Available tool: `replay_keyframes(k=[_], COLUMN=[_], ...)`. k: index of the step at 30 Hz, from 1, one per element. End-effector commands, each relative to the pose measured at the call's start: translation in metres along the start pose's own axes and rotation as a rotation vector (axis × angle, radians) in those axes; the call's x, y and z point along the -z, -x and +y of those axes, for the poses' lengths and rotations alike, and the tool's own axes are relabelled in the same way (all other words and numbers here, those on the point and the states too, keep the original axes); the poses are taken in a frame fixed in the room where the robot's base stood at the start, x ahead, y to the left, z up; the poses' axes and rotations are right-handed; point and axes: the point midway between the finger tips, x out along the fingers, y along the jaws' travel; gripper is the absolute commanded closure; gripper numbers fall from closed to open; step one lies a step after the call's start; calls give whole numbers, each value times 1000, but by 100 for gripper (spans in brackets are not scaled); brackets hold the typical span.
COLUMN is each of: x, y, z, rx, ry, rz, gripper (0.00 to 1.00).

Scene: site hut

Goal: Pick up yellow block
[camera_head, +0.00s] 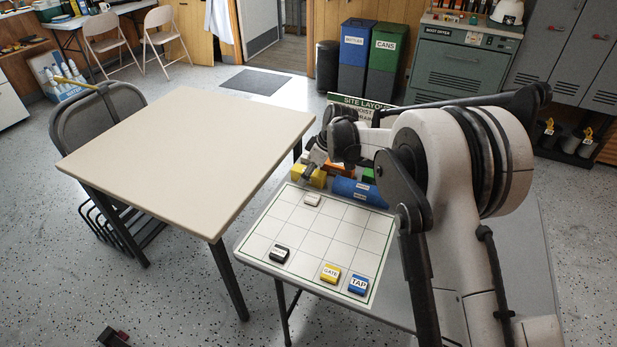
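A plain yellow block (309,178) sits at the far left edge of the gridded white board. A small yellow block labelled GATE (330,273) lies on the board's near edge. My gripper (311,167) reaches down at the plain yellow block from above and overlaps it in this view. The fingers are small and partly hidden by my arm. I cannot tell whether they touch the block or how wide they stand.
The gridded board (310,230) also holds a white block (312,200), a black block (279,253) and a blue TAP block (358,284). A bare beige table (195,150) stands left.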

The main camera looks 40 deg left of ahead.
Motion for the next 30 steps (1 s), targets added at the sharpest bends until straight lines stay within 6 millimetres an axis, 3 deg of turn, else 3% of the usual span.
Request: replay_keyframes(k=[6, 18, 30], x=[0, 0, 2], y=[0, 0, 4], z=[0, 0, 0], rx=[0, 0, 0], ry=[0, 0, 0], rz=[0, 0, 0], gripper=[47, 98, 98])
